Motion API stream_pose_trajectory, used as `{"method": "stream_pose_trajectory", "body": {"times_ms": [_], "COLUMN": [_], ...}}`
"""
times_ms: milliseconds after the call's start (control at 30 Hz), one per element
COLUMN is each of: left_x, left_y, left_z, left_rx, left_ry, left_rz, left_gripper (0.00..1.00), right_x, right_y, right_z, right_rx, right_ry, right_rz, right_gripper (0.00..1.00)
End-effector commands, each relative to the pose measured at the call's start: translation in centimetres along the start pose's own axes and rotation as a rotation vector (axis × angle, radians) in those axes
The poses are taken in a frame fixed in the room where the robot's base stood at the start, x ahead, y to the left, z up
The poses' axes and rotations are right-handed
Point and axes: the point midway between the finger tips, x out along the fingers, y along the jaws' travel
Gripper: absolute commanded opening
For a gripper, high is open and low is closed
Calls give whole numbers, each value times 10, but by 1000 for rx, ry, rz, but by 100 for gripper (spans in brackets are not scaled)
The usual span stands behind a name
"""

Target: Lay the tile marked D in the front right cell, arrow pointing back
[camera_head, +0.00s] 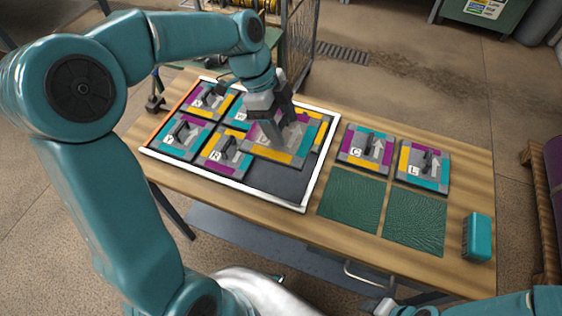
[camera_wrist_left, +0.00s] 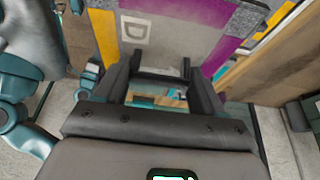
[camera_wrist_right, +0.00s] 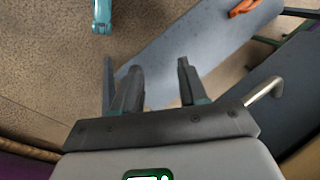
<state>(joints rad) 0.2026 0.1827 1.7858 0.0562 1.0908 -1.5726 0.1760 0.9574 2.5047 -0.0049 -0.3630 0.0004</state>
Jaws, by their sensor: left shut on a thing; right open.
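My left gripper (camera_head: 272,122) is shut on the handle of a tile marked D (camera_wrist_left: 165,30), with purple and orange edge bands. In the head view this tile (camera_head: 262,155) is over the right part of the white-framed tray (camera_head: 238,184). It appears raised and covers part of the cells beneath. The front right cell (camera_head: 285,183) shows a dark bare floor at the tray's near right corner. The letter and arrow are hard to read in the head view. My right gripper (camera_wrist_right: 157,85) is open and empty, away from the tray.
Several tiles lie in the tray, such as one at front left (camera_head: 183,136) and one at front middle (camera_head: 228,156). Tiles marked C (camera_head: 352,153) and L (camera_head: 416,176) lie right of it, behind two green pads (camera_head: 352,198). A teal block (camera_head: 478,238) stands at the table's right end.

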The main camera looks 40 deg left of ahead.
Motion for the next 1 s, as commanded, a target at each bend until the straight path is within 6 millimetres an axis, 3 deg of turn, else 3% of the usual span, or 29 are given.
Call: {"method": "stream_pose_trajectory", "body": {"times_ms": [100, 300, 733, 1000], "left_x": [35, 79, 129, 132], "left_y": [1, 0, 0, -1], "left_z": [15, 33, 55, 56], "left_rx": [-2, 1, 3, 5], "left_ry": [0, 1, 0, 0], "left_rz": [7, 6, 3, 0], "left_gripper": [27, 27, 26, 26], "right_x": [3, 4, 5, 5], "right_y": [1, 1, 2, 2], "right_z": [0, 0, 0, 0], "right_rx": [0, 0, 0, 0], "right_ry": [0, 0, 0, 0], "right_rz": [0, 0, 0, 0], "right_gripper": [43, 43, 43, 43]}}
